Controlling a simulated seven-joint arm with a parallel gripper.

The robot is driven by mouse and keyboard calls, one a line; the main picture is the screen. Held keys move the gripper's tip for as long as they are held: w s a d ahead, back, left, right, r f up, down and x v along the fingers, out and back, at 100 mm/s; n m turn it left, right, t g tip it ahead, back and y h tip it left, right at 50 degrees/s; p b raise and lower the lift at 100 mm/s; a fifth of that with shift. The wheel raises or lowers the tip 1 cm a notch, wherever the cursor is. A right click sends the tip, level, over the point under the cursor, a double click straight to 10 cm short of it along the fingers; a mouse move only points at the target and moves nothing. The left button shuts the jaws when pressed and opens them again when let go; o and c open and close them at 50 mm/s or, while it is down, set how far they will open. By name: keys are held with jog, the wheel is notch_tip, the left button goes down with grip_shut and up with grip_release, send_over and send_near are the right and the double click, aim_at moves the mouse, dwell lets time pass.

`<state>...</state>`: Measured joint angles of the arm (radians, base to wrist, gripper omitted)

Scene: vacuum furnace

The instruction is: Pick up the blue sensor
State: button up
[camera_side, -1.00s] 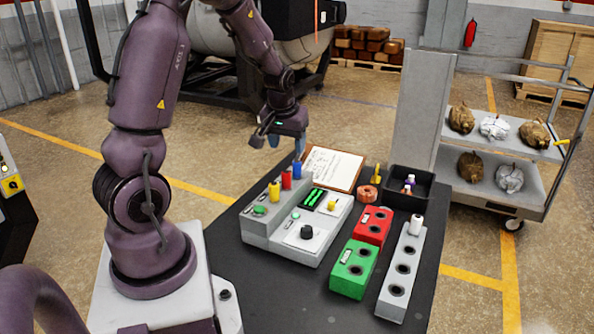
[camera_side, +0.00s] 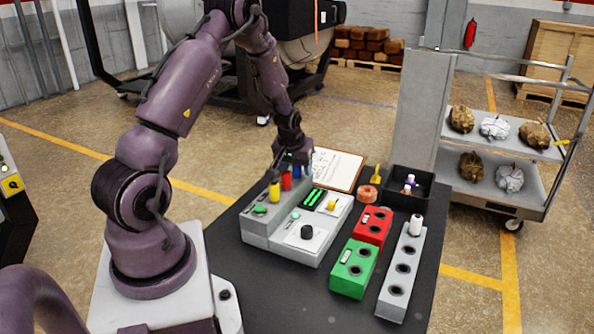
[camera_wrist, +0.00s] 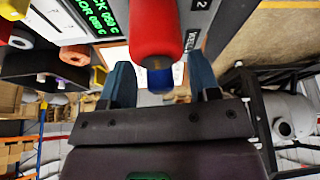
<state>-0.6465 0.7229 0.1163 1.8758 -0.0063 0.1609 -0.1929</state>
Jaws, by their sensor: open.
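The blue sensor (camera_side: 297,172) stands upright at the back end of the grey control box's raised step, behind a red sensor (camera_side: 286,182) and a yellow sensor (camera_side: 274,192). My gripper (camera_side: 292,163) is down at the blue sensor, pointing downward. In the wrist view the two blue-grey fingers of my gripper (camera_wrist: 161,82) are apart. A small part of the blue sensor (camera_wrist: 160,79) shows between them, apart from both. The red sensor (camera_wrist: 158,28) hides much of it there. In the side view my gripper partly covers the blue sensor.
The grey control box (camera_side: 290,246) has a green display and knobs. A clipboard (camera_side: 338,168) lies behind it. To the right are a red block (camera_side: 372,228), a green block (camera_side: 352,267), a grey holed rack (camera_side: 401,272) and a black bin (camera_side: 421,198). The red sensor stands close by.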

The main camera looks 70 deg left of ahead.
jog(key=shift+w+a+f, duration=0.15)
jog(key=shift+f, duration=0.3)
jog(key=shift+c, duration=0.2)
jog(key=c, duration=1)
jog(key=shift+o, duration=0.2)
jog(key=shift+r, duration=0.1)
